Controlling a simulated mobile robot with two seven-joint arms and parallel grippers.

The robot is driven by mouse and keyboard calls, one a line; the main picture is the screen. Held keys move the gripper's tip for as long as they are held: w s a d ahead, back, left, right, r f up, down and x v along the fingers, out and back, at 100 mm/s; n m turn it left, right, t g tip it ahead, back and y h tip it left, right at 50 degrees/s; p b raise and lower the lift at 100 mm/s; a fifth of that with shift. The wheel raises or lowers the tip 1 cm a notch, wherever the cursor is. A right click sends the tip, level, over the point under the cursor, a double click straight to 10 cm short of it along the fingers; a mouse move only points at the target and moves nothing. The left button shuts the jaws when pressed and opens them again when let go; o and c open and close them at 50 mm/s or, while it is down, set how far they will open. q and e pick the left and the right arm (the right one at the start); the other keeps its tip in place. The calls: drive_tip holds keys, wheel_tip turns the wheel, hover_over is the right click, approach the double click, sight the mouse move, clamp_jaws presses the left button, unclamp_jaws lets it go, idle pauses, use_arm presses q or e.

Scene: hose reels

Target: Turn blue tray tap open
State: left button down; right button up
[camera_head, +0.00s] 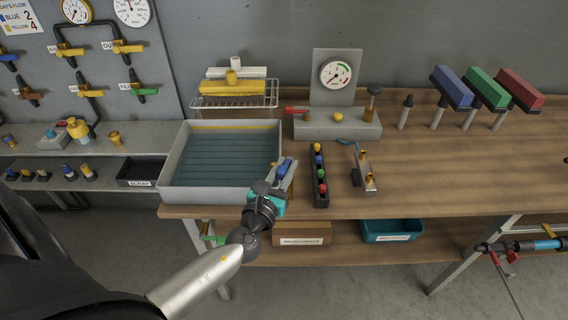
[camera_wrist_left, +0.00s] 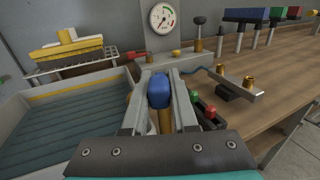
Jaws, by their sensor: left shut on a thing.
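My left gripper (camera_head: 284,180) is over the right edge of the grey tray (camera_head: 172,172), just left of the black rack (camera_head: 321,201). In the left wrist view its fingers (camera_wrist_left: 160,105) are closed around a blue-topped brass piece (camera_wrist_left: 159,91). The brass body runs down between the fingers and its lower end is hidden. The rack holds pieces with yellow, blue, green (camera_head: 321,173) and red (camera_head: 323,188) tops. I cannot tell which piece is the tray tap. My right gripper is not in view.
A gauge stand (camera_head: 337,88) with a red lever (camera_head: 296,110) stands behind the rack. A metal bracket with brass fittings (camera_head: 370,181) is right of it. A wire rack (camera_head: 236,101) stands behind the tray. Blue, green and red blocks stand at the back right. The front right bench is clear.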

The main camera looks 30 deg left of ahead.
use_arm(q)
drive_tip(key=shift+w+d+r+n+g+y+p, duration=0.1)
drive_tip(key=shift+n+g+y+p, duration=0.1)
drive_tip(key=shift+n+y, duration=0.3)
drive_tip(key=shift+w+d+r+n+g+y+p, duration=0.1)
drive_tip(key=shift+n+y+p, duration=0.15)
drive_tip(key=shift+y, duration=0.45)
drive_tip(key=shift+d+f+n+g+y, duration=0.1)
drive_tip(key=shift+d+n+g+y, duration=0.1)
drive_tip(key=shift+n+g+y, duration=0.8)
drive_tip(key=shift+t+y, duration=0.3)
drive_tip(key=shift+y, duration=0.1)
drive_tip(key=c, duration=0.7)
unclamp_jaws()
drive_tip(key=shift+s+d+f, duration=0.1)
drive_tip(key=b+v, duration=0.1)
drive_tip(key=v, duration=1.4)
